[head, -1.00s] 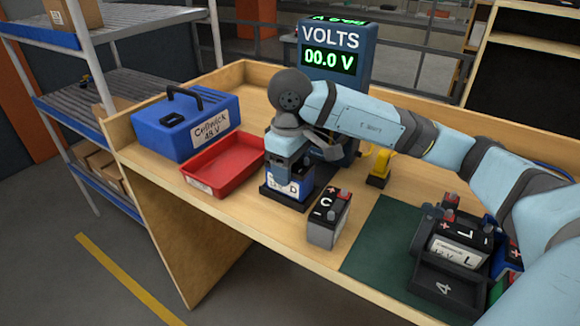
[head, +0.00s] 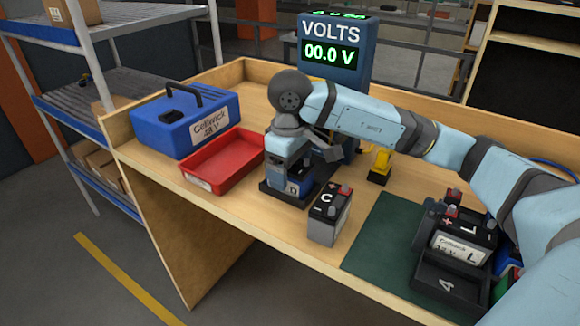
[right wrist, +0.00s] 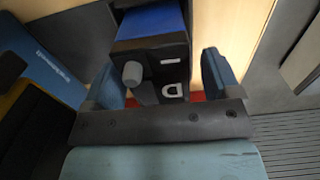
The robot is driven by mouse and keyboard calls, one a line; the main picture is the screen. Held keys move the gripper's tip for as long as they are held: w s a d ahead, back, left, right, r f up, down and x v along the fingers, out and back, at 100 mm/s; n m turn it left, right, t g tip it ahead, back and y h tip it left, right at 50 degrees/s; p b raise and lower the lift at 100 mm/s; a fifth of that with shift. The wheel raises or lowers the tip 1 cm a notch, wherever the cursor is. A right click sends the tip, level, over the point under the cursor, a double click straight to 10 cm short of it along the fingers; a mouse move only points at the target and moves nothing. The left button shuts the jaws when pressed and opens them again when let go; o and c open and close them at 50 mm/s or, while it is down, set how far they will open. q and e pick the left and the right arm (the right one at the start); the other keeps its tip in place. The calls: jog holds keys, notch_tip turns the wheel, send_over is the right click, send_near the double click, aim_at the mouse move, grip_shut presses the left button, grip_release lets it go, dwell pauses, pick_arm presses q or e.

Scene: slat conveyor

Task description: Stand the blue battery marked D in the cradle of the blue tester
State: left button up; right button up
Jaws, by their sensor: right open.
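The blue battery marked D (head: 292,188) stands upright at the cradle (head: 277,196) of the blue tester (head: 359,62); whether it is fully seated is hard to tell. The tester's display reads 00.0 V. My right gripper (head: 290,172) is directly above the battery and partly hides it. In the right wrist view the battery's dark top with a D (right wrist: 171,88) lies between the two fingers of the gripper (right wrist: 163,80), which is open. My left gripper is out of view.
A battery marked C (head: 328,216) stands just right of the cradle. A red tray (head: 222,167) and a blue Cellwick box (head: 180,125) are to the left. A yellow object (head: 380,164) stands behind.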

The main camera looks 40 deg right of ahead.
notch_tip(320, 180, up, 14)
jog(key=p, duration=0.2)
dwell(0.6)
